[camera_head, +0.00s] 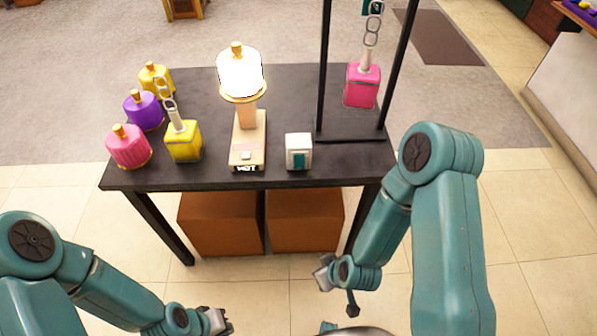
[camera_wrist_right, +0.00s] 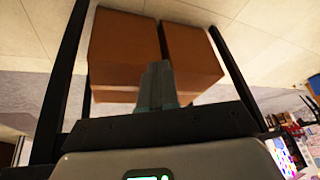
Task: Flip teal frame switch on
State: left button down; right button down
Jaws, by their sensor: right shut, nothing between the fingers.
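The switch with the teal frame (camera_head: 299,160) is a small white box with a teal panel on its front. It stands upright near the front edge of the black table (camera_head: 216,180), right of the lit lamp. Whether it is on or off is too small to tell. My right gripper (camera_head: 323,275) is below and in front of the table, apart from the switch. In the right wrist view its fingers (camera_wrist_right: 157,85) are shut and empty, pointing toward the brown boxes. My left gripper (camera_head: 222,321) is low at the bottom of the head view; its jaw opening is unclear.
A glowing lamp (camera_head: 247,120) stands left of the switch. Yellow, purple and pink pieces (camera_head: 128,147) crowd the table's left end. Brown boxes (camera_head: 305,220) sit under the table.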

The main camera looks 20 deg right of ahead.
aim_at(298, 167)
jog(key=w+d+r+n+t+h+b, duration=0.3)
jog(key=w+d+r+n+t+h, duration=0.35)
jog(key=w+r+n, duration=0.2)
jog(key=w+a+r+n+t+b, duration=0.1)
jog(key=a+r+n+t+b, duration=0.2)
jog(key=a, duration=0.7)
notch_tip(298, 167, up, 3)
jog(key=shift+w+r+n+t, duration=0.25)
jog(key=shift+n+t, duration=0.2)
jog(key=shift+t, duration=0.5)
jog(key=shift+w+d+f+y, duration=0.1)
jog(key=shift+y, duration=0.15)
jog(key=p+x, duration=0.1)
jog(key=x, duration=1.2)
jog(key=shift+w+f, duration=0.1)
jog(key=shift+w, duration=0.3)
